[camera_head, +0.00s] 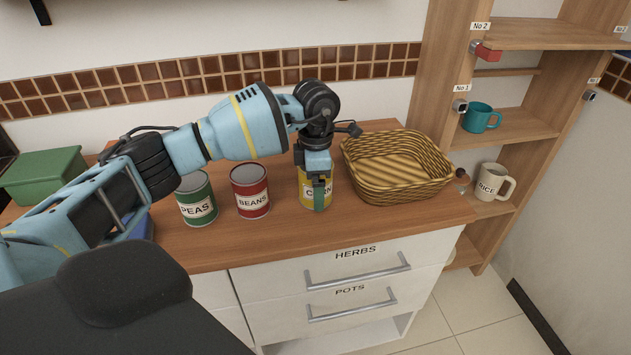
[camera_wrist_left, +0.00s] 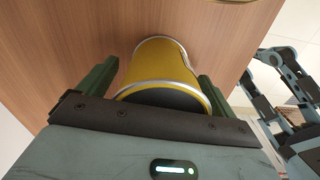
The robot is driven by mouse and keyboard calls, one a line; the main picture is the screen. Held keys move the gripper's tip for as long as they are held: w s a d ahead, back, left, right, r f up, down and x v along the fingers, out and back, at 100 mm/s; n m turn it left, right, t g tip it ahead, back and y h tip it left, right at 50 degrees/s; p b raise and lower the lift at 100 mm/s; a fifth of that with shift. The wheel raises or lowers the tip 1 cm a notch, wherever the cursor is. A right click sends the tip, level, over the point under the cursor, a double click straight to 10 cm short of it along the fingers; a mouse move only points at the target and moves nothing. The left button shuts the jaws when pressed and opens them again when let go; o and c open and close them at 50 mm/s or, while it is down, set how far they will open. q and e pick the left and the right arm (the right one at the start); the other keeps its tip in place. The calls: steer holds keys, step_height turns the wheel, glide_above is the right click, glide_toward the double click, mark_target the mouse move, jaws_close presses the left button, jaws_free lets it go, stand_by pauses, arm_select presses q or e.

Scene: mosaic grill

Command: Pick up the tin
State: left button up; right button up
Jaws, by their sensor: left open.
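Three tins stand on the wooden counter: a green PEAS tin (camera_head: 196,207), a red BEANS tin (camera_head: 249,189) and a yellow CORN tin (camera_head: 306,199). My left gripper (camera_head: 320,195) is over the CORN tin, pointing down, and hides part of its front and top. In the left wrist view the yellow tin (camera_wrist_left: 155,62) lies between the two green fingers of my left gripper (camera_wrist_left: 158,75), one on each side. The fingers are open, with a gap showing beside the tin. The tin stands upright on the counter. My right gripper does not show.
A wicker basket (camera_head: 397,190) stands close to the right of the CORN tin. A green box (camera_head: 42,178) is at the far left. Shelves at the right hold a teal mug (camera_head: 477,118) and a RICE mug (camera_head: 490,182). Drawers labelled HERBS (camera_head: 340,270) and POTS are below the counter edge.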

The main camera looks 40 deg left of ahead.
arm_select(q)
steer(key=c, duration=1.3)
steer(key=shift+c, duration=0.2)
steer(key=shift+r, duration=0.1)
steer(key=shift+r, duration=0.2)
steer(key=r, duration=0.3)
steer(key=shift+s+d, duration=0.2)
steer(key=shift+s, duration=0.05)
steer(key=s+d+r, duration=0.1)
steer(key=s+d, duration=0.8)
steer(key=s, duration=0.3)
steer(key=shift+s+r+b, duration=0.2)
steer(key=shift+r+b, duration=0.05)
steer(key=shift+b, duration=0.1)
